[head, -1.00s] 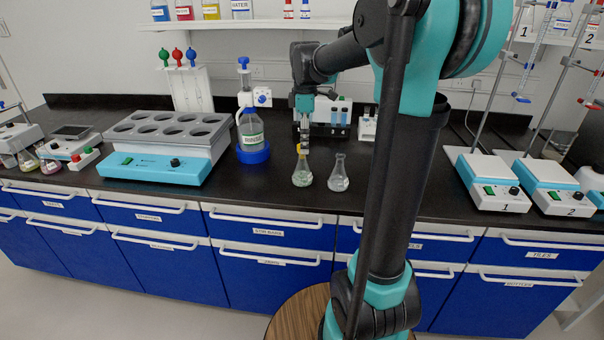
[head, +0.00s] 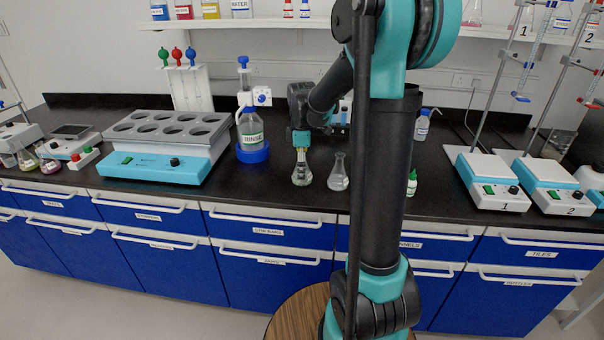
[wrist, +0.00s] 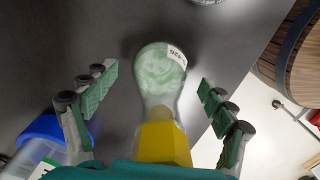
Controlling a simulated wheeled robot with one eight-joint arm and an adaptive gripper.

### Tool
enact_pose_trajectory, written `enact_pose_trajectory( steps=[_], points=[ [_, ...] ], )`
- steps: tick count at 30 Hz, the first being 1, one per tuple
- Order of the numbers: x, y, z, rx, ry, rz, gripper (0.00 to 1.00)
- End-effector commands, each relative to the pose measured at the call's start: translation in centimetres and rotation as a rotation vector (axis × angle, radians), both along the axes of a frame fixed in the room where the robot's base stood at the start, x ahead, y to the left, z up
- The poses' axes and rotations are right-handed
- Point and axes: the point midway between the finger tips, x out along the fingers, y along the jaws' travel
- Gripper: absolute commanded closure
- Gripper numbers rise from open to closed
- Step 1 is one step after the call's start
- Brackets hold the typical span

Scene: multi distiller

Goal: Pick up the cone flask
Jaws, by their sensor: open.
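A clear cone flask (head: 302,172) with pale greenish contents stands upright on the black bench in the head view. In the wrist view the flask (wrist: 160,78) lies between my fingers, with a yellow piece (wrist: 163,143) at its neck and a white label on its side. My gripper (wrist: 158,88) is open, its green-padded fingers on either side of the flask with gaps at both sides. In the head view my gripper (head: 301,148) is right above the flask's neck and hides its top. A second clear flask (head: 339,172) stands just to the right.
A block with round wells (head: 165,135) is farther left. Two stirrer plates (head: 490,180) with stands are at right. Bare bench lies in front.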

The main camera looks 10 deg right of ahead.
Motion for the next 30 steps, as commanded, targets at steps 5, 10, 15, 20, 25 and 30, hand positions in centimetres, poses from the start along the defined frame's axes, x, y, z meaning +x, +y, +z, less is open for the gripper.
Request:
enact_pose_trajectory(
  steps=[5, 10, 15, 20, 25, 30],
  points=[
    [0.0, 0.0, -0.01, 0.0, 0.0, 0.0, 0.16],
    [0.0, 0.0, 0.0, 0.0, 0.0, 0.0, 0.36],
    [0.0, 0.0, 0.01, 0.0, 0.0, 0.0, 0.57],
    [0.0, 0.0, 0.01, 0.0, 0.0, 0.0, 0.77],
    [0.0, -0.01, 0.02, 0.0, 0.0, 0.0, 0.77],
    [-0.01, -0.01, 0.3, 0.0, 0.0, 0.0, 0.77]
  ],
)
